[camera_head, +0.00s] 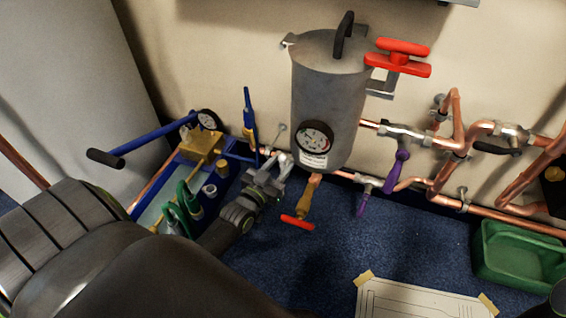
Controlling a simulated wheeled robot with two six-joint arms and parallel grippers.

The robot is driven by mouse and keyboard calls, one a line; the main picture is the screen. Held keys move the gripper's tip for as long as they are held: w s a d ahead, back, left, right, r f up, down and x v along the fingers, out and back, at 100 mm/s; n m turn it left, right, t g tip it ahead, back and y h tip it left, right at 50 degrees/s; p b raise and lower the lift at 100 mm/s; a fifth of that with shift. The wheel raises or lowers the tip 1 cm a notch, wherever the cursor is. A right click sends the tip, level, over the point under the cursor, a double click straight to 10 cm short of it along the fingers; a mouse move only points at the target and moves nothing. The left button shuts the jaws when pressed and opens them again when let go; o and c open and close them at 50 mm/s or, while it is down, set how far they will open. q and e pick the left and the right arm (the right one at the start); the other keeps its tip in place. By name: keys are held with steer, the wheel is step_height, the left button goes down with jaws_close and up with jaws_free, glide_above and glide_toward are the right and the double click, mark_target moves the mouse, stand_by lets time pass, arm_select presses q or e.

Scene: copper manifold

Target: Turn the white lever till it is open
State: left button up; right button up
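My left arm comes in from the lower left, and my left gripper (279,168) is at the copper pipe run just left of the grey tank's foot. Its light fingertips point up and away. Whether they are apart or closed on something is too small to tell. I cannot make out the white lever for certain: pale parts at the fingertips blend with the gripper, and the gripper may hide it.
The grey tank (325,90) has a gauge (314,140) and red handle (400,55). A red-handled valve (298,222) hangs below it. Purple levers (397,170) sit on pipes to the right. A blue hand pump (150,140) stands left; a green bin (518,255) stands right.

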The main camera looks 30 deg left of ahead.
arm_select(q)
steer(key=shift+w+a, duration=0.1)
steer(key=shift+w, duration=1)
jaws_close()
